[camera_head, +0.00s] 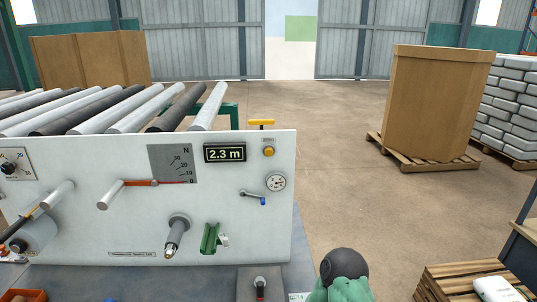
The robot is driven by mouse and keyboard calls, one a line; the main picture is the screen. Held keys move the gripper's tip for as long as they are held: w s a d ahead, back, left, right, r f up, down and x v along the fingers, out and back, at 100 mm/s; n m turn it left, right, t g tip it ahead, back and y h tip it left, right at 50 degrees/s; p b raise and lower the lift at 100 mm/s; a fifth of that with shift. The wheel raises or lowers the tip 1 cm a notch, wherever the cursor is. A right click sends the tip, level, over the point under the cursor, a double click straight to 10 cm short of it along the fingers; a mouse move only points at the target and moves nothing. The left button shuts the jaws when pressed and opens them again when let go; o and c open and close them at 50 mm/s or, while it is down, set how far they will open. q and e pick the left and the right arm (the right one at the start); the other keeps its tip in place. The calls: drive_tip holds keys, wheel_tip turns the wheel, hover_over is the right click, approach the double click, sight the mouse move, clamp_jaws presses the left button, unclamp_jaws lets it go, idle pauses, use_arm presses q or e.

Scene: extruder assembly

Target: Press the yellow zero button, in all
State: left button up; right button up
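The yellow button (268,152) is a small round knob on the upper right of the white machine panel (120,225). A small label, too small to read, sits just above it. The digital display (224,153) to its left reads 2.3 m. Nothing touches or covers the button. Neither of my grippers can be made out in the head view.
A yellow T-handle (261,122) rises above the panel's top edge. A round dial (276,181) and blue-tipped lever (254,196) sit below the button. A dark rounded object with green below (344,266) is at the bottom. A pallet box (437,105) stands right.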

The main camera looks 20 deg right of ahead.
clamp_jaws()
idle(1.0)
